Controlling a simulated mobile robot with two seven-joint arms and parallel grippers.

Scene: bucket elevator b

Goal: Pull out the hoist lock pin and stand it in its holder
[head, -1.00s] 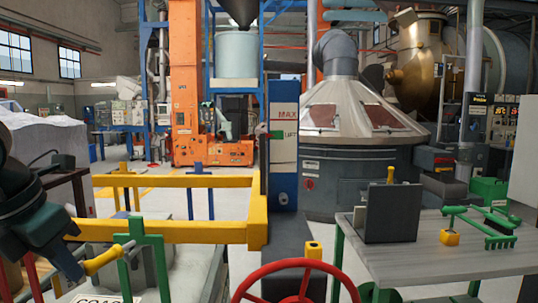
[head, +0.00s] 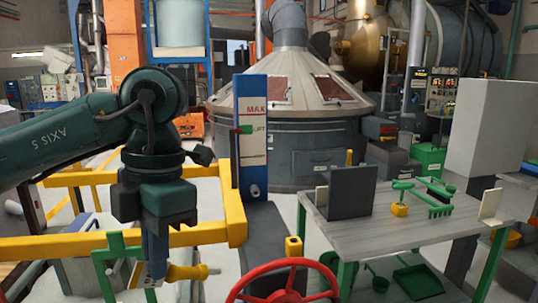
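The hoist lock pin (head: 186,272) has a yellow handle and a short metal shaft. It lies roughly level, with its shaft tip pointing right. My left gripper (head: 155,272), pointing down, is shut on the left end of the handle. The green bracket (head: 107,262) stands beside and partly behind the gripper; the pin's visible shaft tip is free of it. A yellow block with a dark opening on top (head: 293,247) stands behind the red wheel; I cannot tell whether it is the pin's holder. My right gripper is out of view.
A red handwheel (head: 284,283) is at the bottom centre. Yellow rails (head: 190,238) run behind my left gripper. A grey table (head: 410,233) at right bears a dark upright panel (head: 351,192), a green rake-like tool (head: 439,211) and a small yellow block (head: 399,209).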

